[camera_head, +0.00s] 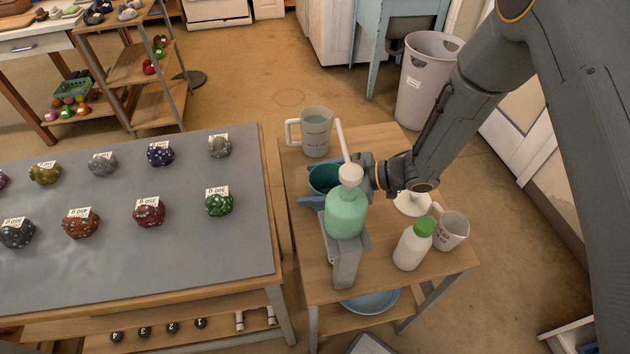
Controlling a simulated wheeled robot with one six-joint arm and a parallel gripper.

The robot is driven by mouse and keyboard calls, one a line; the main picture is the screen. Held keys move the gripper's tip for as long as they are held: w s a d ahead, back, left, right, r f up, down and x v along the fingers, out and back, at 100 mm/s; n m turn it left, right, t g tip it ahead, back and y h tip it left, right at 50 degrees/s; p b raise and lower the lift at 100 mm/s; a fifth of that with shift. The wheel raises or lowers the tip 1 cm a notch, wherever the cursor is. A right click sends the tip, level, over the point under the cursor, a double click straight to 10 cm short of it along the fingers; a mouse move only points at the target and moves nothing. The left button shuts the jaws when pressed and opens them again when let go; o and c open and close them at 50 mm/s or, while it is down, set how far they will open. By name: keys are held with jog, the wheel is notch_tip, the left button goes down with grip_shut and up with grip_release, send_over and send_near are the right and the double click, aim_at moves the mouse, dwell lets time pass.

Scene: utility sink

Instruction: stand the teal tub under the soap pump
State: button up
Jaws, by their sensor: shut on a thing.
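The teal tub (322,178) stands upright on or just above the small wooden table, behind the soap pump and partly hidden by it. The soap pump (346,212) is a green bottle with a white head and a long white spout, set on a grey stand (346,262). Its spout points away from me, toward the far side, above and to the right of the tub in the picture. My gripper (366,174) reaches in from the right and is shut on the tub; its fingers are mostly hidden behind the bottle. Whether the spout is over the tub I cannot tell.
A measuring jug (316,134) stands just behind the tub. A white bottle with a green cap (413,246), a mug (452,231) and a white round base (412,204) stand to the right. The grey-topped table (120,265) with labelled stones is on the left.

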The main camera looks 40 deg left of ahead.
jog(key=shift+f, duration=0.15)
jog(key=o, duration=1.1)
jog(key=shift+w+d+r, duration=0.1)
jog(key=shift+r, duration=0.15)
jog(key=b+v, duration=0.3)
jog(key=v, duration=0.8)
jog(key=shift+d, duration=0.35)
jog(key=shift+w, duration=0.2)
